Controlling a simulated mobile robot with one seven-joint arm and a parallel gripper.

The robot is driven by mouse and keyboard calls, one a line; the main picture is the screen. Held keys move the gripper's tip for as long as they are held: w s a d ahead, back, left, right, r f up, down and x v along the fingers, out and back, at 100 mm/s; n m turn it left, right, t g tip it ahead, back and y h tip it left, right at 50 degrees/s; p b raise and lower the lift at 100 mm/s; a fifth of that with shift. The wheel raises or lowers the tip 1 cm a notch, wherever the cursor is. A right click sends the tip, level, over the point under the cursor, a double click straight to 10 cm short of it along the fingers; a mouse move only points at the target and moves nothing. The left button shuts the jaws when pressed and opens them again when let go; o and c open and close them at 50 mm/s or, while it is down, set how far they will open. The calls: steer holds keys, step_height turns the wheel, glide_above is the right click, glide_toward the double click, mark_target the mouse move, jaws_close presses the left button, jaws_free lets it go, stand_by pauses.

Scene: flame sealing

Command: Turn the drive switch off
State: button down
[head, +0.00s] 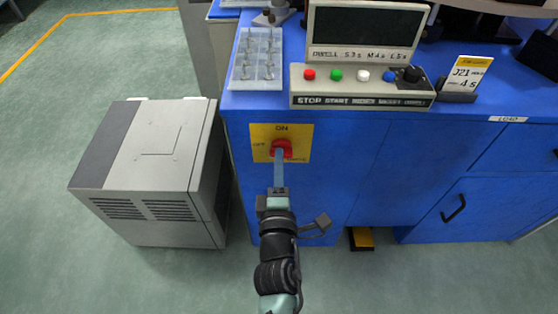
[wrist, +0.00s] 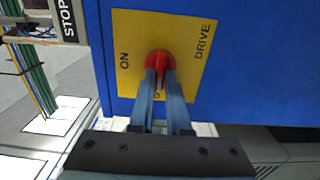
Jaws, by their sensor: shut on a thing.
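The drive switch is a red knob (head: 281,147) on a yellow plate (head: 301,133) on the front of the blue cabinet. In the head view ON is at the plate's top and OFF at its left. My gripper (head: 279,158) reaches up to the knob from below. In the wrist view the red knob (wrist: 159,58) sits between the two blue-grey fingers of my gripper (wrist: 160,73), which are shut on it. There ON reads at the left of the plate (wrist: 135,35) and DRIVE at the right. The fingers partly hide the lower label. I cannot tell exactly where the knob points.
A grey vented unit (head: 160,160) stands on the floor left of the cabinet. Above the switch are a button panel (head: 360,87), a display (head: 366,27) and a tray of small parts (head: 258,57). A yellow and black pedal (head: 361,238) is on the floor at right.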

stand_by(0.3)
steer(key=c, duration=0.9)
jaws_free()
steer(key=s, duration=1.3)
steer(key=shift+b, duration=0.4)
